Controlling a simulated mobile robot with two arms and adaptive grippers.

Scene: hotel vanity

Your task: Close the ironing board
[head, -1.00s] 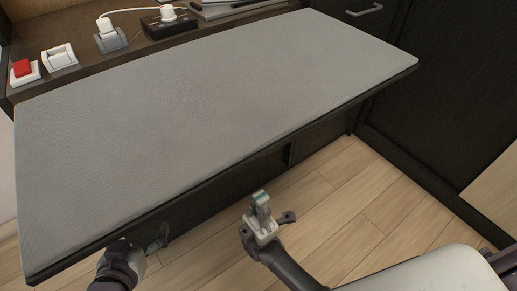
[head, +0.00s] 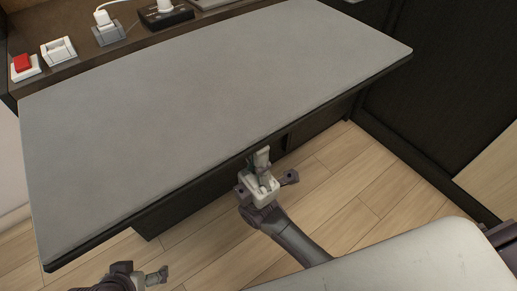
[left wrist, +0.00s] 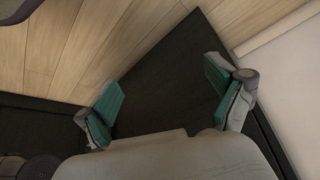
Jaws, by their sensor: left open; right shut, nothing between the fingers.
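The ironing board (head: 210,110) is a wide grey padded panel with a dark edge, extended flat across most of the head view in front of the vanity. My right gripper (head: 263,152) is shut and empty, its tip at the board's front edge near the middle; whether it touches cannot be told. My left gripper (head: 150,276) is low at the left, apart from the board's front edge and partly cut off. In the left wrist view the left gripper (left wrist: 168,100) has its teal-padded fingers spread, with nothing held between them. The board's underside is hidden.
A wooden vanity top behind the board carries a red switch (head: 23,64), a white switch (head: 59,50), a plug (head: 107,30) and a black socket block (head: 167,17). Dark cabinets (head: 450,90) stand at the right. The wooden floor (head: 345,185) in front is clear.

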